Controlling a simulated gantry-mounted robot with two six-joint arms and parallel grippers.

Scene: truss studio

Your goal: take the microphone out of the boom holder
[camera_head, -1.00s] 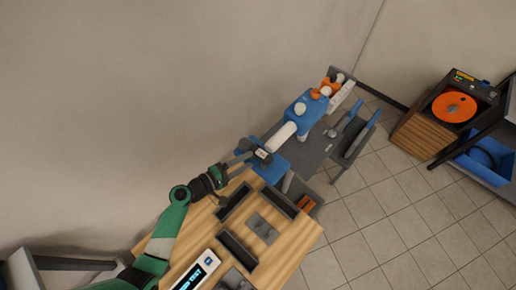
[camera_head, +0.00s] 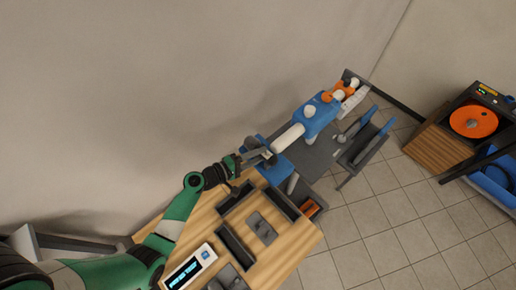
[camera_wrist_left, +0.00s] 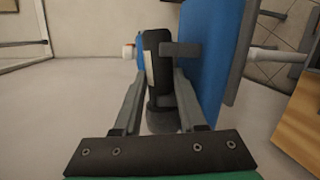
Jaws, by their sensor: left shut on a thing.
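The microphone (camera_wrist_left: 157,60) is a dark upright body with a light label strip and a grey lower end, in the middle of the left wrist view. My left gripper (camera_wrist_left: 158,82) is shut on it, one finger along each side. In the head view my left gripper (camera_head: 260,156) is at the near end of the white cylinder, beside a blue panel. A grey bracket (camera_wrist_left: 183,48) touches the microphone's right side in the wrist view and seems part of the holder. Whether the microphone is still seated there I cannot tell. My right gripper is out of view.
A blue panel (camera_wrist_left: 208,45) stands close on the right in the wrist view. A wooden table (camera_head: 300,240) with dark trays and a lit display box (camera_head: 190,267) lies below my arm. A white cylinder (camera_head: 287,137) and a blue block (camera_head: 318,117) extend beyond the gripper.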

